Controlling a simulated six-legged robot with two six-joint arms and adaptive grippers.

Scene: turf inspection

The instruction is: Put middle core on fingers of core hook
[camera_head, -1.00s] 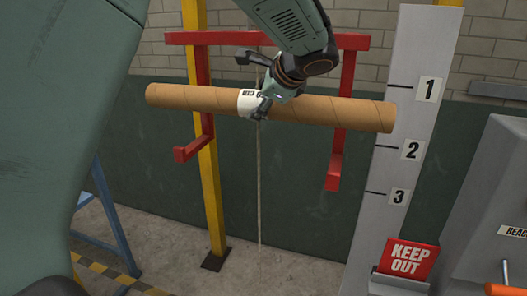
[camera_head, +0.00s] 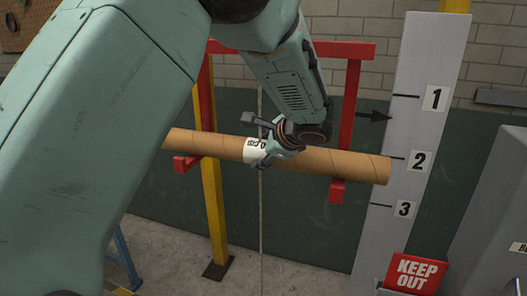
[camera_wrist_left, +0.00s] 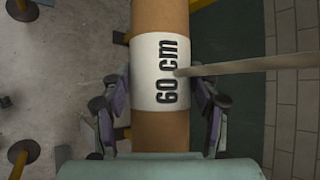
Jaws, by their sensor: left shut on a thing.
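The core is a long brown cardboard tube (camera_head: 330,163) with a white label, which reads "60 cm" in the left wrist view (camera_wrist_left: 160,70). My left gripper (camera_head: 262,142) is shut around it at the label, with one finger on each side in the wrist view. The core hook is a red frame (camera_head: 340,50) with two fingers at the bottom of its uprights. The tube lies across both uprights in the head view, just above the left finger (camera_head: 187,163) and right finger (camera_head: 337,192). I cannot tell whether it touches them. My right gripper is not in view.
A grey scale board (camera_head: 420,130) marked 1, 2 and 3 stands at the right, behind the tube's right end. A red "KEEP OUT" sign (camera_head: 415,273) is lower right.

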